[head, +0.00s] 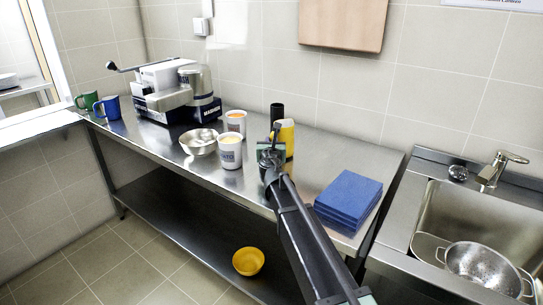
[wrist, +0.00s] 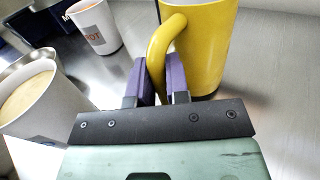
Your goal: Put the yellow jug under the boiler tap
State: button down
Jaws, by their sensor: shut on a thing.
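The yellow jug (head: 287,136) stands upright near the middle of the steel counter, partly hidden by my gripper (head: 268,152) in the head view. In the wrist view the jug (wrist: 203,45) fills the top centre, and its handle lies between the two purple fingers of my gripper (wrist: 160,80). My gripper is shut on the handle. I cannot tell whether the jug's base touches the counter. A silver cylinder (head: 198,80) stands by the metal machine at the back left; I cannot tell whether it is the boiler, and no tap is clear there.
Two white tubs (head: 230,152) (head: 236,121) and a metal bowl (head: 198,142) stand left of the jug. A dark cylinder (head: 277,112) is behind it. Blue boards (head: 348,196) lie to the right, before the sink (head: 470,218). Two mugs (head: 110,107) (head: 90,99) stand far left.

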jog(key=shift+f+p, duration=0.25)
jog(key=shift+p, duration=0.05)
jog(key=shift+f, duration=0.2)
jog(key=c, duration=1.1)
grip_release()
jog(key=shift+r, duration=0.15)
jog(key=shift+s+r, duration=0.1)
jog(key=shift+s, duration=0.1)
jog(key=s, duration=0.7)
jog(key=s+d, duration=0.1)
jog(key=s, duration=0.3)
jog(key=shift+s, duration=0.35)
jog(key=shift+c, duration=1.3)
